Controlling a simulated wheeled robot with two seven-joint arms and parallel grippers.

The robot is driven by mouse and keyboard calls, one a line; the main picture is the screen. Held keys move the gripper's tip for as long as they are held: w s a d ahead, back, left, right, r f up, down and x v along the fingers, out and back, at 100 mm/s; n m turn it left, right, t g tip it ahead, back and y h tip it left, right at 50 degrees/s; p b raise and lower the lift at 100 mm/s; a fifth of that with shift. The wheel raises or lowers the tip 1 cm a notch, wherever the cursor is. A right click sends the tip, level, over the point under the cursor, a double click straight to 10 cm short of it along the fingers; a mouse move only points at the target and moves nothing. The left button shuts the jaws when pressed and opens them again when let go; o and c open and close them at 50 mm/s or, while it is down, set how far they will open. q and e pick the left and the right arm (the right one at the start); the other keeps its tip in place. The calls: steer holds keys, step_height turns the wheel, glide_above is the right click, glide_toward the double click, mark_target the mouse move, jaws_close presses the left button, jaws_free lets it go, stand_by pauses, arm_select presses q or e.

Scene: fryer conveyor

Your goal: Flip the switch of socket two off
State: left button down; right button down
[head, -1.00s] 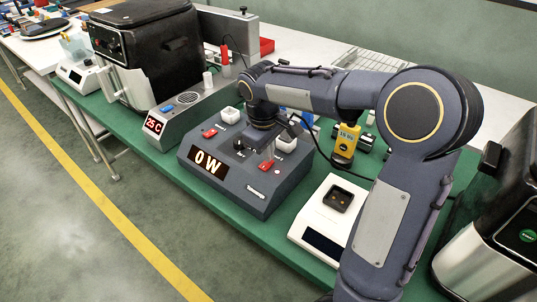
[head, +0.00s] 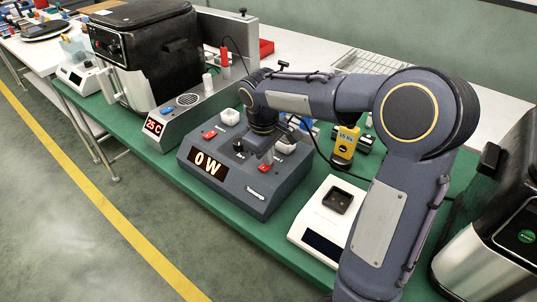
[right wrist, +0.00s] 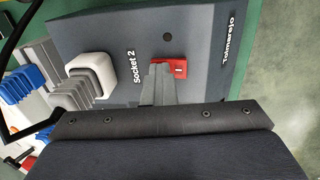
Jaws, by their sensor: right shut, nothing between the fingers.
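The dark power box (head: 245,195) with a "0 W" display stands on the green bench top in the head view. Its socket two switch (head: 264,168) is a red rocker on the right side. In the right wrist view this switch (right wrist: 180,68) shows an "I" mark, beside the "Socket 2" label and the white socket (right wrist: 92,75). My right gripper (head: 268,155) is shut and empty, pointing down at the switch. In the right wrist view its fingertips (right wrist: 158,70) are right beside the switch; I cannot tell whether they touch. My left gripper is not in view.
The other red switch (head: 209,134) and white socket (head: 230,117) are on the box's left side. A white scale (head: 325,215) stands to the right, a yellow meter (head: 345,142) behind. A grey device (head: 180,110) reading "25 C" stands left.

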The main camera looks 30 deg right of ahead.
mark_target(263, 169)
steer(key=shift+s+a+f, duration=0.3)
steer(key=shift+s+a, duration=0.05)
steer(key=shift+a, duration=0.4)
steer(key=shift+r, duration=0.1)
steer(key=shift+r+p, duration=0.5)
steer(key=shift+p, duration=0.05)
steer(key=r+p, duration=0.2)
steer(key=r, duration=0.1)
steer(key=r+p, duration=0.1)
steer(key=shift+s+a+r, duration=0.1)
steer(key=shift+a+r, duration=0.15)
step_height(263, 169, up, 9)
steer(key=shift+s+a+f, duration=0.15)
steer(key=shift+s+a, duration=0.05)
steer(key=shift+a, duration=0.2)
steer(key=shift+p, duration=0.3)
